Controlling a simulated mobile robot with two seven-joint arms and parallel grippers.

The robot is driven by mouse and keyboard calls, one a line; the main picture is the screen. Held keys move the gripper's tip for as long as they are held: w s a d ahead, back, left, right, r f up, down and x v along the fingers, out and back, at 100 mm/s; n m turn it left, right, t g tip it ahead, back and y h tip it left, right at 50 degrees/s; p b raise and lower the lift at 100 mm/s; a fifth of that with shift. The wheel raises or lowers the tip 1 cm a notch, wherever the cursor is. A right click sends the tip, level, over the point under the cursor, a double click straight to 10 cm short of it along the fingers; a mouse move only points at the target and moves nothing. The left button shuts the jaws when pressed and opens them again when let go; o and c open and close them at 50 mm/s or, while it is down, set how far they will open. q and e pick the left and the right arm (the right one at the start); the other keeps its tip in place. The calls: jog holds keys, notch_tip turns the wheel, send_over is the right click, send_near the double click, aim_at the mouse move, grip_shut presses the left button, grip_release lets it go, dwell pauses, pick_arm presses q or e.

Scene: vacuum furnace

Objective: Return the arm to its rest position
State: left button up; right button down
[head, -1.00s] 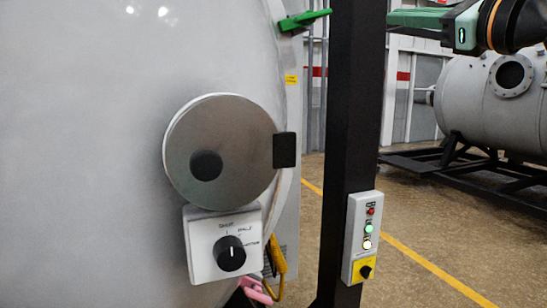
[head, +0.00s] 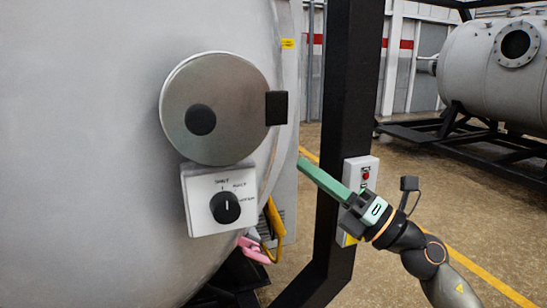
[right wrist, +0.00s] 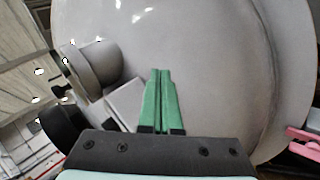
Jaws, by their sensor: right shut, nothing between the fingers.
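My right gripper (head: 302,163) comes in from the lower right in the head view, its green fingers pointing up and left. It is shut with nothing between the fingers. In the right wrist view the two green fingers (right wrist: 160,98) lie side by side, in front of the grey furnace wall. The fingers pass in front of the black post and hide part of the button box (head: 362,172). They are apart from the knob panel (head: 205,215) and the round metal disc (head: 235,125) on the furnace. My left gripper is not in view.
The large grey furnace body (head: 80,150) fills the left. A black upright post (head: 345,90) stands close behind my right gripper. A second grey vessel (head: 475,75) on a black frame stands at the back right. Open floor with a yellow line lies to the right.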

jog(key=s+d+f+m+t+h, duration=0.2)
jog(key=f+m+h, duration=0.2)
jog(key=f+m, duration=0.5)
jog(key=s+d+f+m+t+h, duration=0.25)
jog(key=f+m+h, duration=0.25)
jog(key=f+m, duration=0.4)
jog(key=s+d+f+m+t+h, duration=0.2)
jog(key=d+f+m+h, duration=0.15)
jog(key=f+m, duration=0.55)
jog(key=s+f+m+g+h, duration=0.3)
jog(key=s+f+m+g, duration=0.35)
jog(key=s+f, duration=0.7)
pick_arm(q)
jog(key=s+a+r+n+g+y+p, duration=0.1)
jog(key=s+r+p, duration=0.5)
jog(key=p, duration=1.4)
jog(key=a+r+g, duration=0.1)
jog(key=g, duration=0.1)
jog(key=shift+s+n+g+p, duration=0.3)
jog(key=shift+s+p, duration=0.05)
jog(key=shift+p, duration=0.05)
pick_arm(e)
jog(key=s+d+r+m+g+h, duration=0.2)
jog(key=s+r+g, duration=0.1)
jog(key=s+r, duration=0.2)
jog(key=shift+d+r, duration=0.25)
jog(key=shift+r, duration=0.2)
jog(key=shift+m, duration=0.25)
